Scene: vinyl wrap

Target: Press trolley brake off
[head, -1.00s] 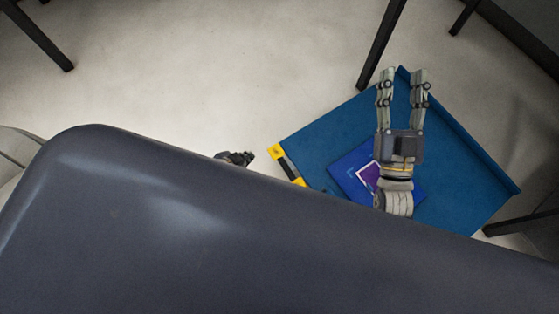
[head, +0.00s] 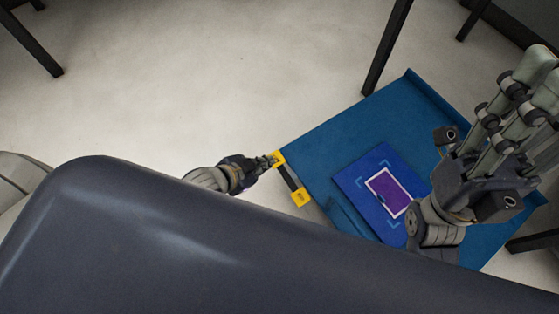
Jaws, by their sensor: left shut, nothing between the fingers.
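The blue trolley (head: 330,140) stands at the right, with a raised rim. A black bar with yellow ends (head: 300,198) is on its left edge, and I take it for the brake. My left gripper (head: 270,161) is shut and empty, its tip at the bar's upper yellow end. It looks to be touching or very close; I cannot tell which. My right gripper (head: 535,90) is raised over the trolley's right side, open and empty, seen at a slant. Whether the brake is on or off does not show.
A blue panel with a purple rectangle (head: 388,193) lies on the trolley. Dark legs (head: 386,48) stand behind it, with others at the top left (head: 30,42) and lower right. The pale floor (head: 220,80) left of the trolley is clear. My dark body hides the lower view.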

